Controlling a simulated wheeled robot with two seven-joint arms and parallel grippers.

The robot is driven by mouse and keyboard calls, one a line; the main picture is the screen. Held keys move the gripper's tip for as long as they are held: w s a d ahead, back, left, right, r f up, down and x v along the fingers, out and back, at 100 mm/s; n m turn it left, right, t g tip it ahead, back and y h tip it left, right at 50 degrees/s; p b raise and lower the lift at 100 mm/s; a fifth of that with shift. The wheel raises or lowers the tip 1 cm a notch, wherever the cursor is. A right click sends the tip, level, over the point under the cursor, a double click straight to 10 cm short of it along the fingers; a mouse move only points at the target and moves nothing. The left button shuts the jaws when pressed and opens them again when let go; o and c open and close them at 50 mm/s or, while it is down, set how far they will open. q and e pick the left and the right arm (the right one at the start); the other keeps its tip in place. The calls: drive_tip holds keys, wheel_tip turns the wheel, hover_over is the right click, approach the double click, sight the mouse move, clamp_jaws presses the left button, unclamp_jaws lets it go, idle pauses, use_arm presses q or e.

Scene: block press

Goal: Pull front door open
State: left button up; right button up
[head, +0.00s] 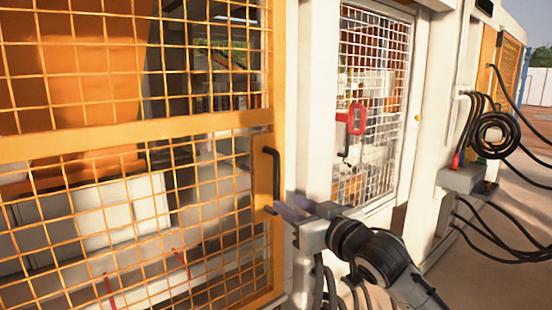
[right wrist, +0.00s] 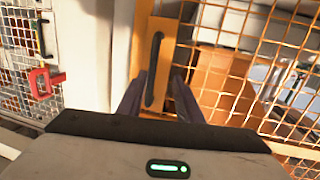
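The front door (head: 130,137) is an orange-framed mesh door filling the left of the head view. It looks shut against the white post. Its black bar handle (head: 277,172) stands upright near the door's right edge; it also shows in the right wrist view (right wrist: 153,70). My right gripper (head: 288,209) is at the handle's lower end. In the right wrist view its two fingers (right wrist: 157,100) are apart, one on each side of the handle's near end. I cannot tell whether they touch it. My left gripper is in neither view.
A white post (head: 318,110) stands right of the door. Beyond it is a white mesh panel (head: 375,90) with a red handle (head: 356,118). Coiled black cables (head: 495,133) hang further right.

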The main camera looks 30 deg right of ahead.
approach(278, 167)
drive_tip(key=w, duration=0.1)
drive_tip(key=shift+m+t+h, duration=0.3)
drive_tip(key=shift+t+h, duration=0.1)
drive_tip(key=w, duration=0.3)
drive_tip(key=w+p, duration=0.1)
drive_tip(key=w, duration=0.2)
drive_tip(key=w+d+p, duration=0.1)
drive_tip(key=w, duration=0.2)
drive_tip(key=shift+w+f, duration=0.35)
clamp_jaws()
